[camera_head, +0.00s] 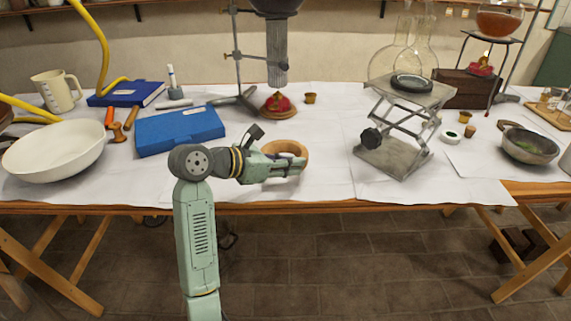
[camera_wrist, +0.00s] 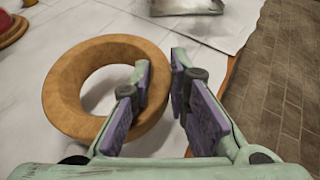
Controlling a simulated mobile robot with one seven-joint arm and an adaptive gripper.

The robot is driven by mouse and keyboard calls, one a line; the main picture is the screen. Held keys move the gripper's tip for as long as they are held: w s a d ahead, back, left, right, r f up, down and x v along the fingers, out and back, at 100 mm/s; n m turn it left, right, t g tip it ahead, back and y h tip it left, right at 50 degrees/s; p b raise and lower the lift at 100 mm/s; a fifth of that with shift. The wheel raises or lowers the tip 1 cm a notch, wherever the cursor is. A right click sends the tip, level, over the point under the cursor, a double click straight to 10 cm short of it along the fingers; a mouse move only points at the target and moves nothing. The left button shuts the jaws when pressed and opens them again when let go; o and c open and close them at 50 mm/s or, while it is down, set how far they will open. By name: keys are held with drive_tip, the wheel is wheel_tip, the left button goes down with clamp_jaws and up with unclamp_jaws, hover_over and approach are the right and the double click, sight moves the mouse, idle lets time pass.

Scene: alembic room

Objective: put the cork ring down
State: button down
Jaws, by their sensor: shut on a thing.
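The cork ring (camera_head: 303,155) is a thick light-brown ring over the white-covered table (camera_head: 335,178), near its front edge. My gripper (camera_head: 296,166) reaches in from the left at the ring's near side. In the wrist view the ring (camera_wrist: 62,95) fills the left half, and my gripper (camera_wrist: 161,68) is shut on its side wall. One finger is on the inside of the ring and the other on the outside. The fingers hide part of the wall. I cannot tell whether the ring's underside touches the table.
A blue case (camera_head: 180,130) lies left of my gripper. A metal lab jack (camera_head: 395,150) stands to the right. Bare white sheet lies between ring and jack. The front table edge is close.

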sight(285, 181)
drive_tip(key=shift+w+a, duration=0.2)
drive_tip(key=shift+w, duration=0.35)
drive_tip(key=shift+w+a, duration=0.15)
drive_tip(key=shift+w, duration=0.35)
drive_tip(key=shift+w+f, duration=0.1)
drive_tip(key=shift+f, duration=0.1)
drive_tip(key=shift+f+p, duration=0.6)
drive_tip(key=shift+f, duration=1.05)
drive_tip(key=shift+f, duration=0.15)
drive_tip(key=c, duration=1.5)
unclamp_jaws()
drive_tip(key=shift+c, duration=0.2)
drive_tip(key=shift+a, duration=0.15)
drive_tip(key=b+v, duration=0.3)
drive_tip(key=v, duration=0.9)
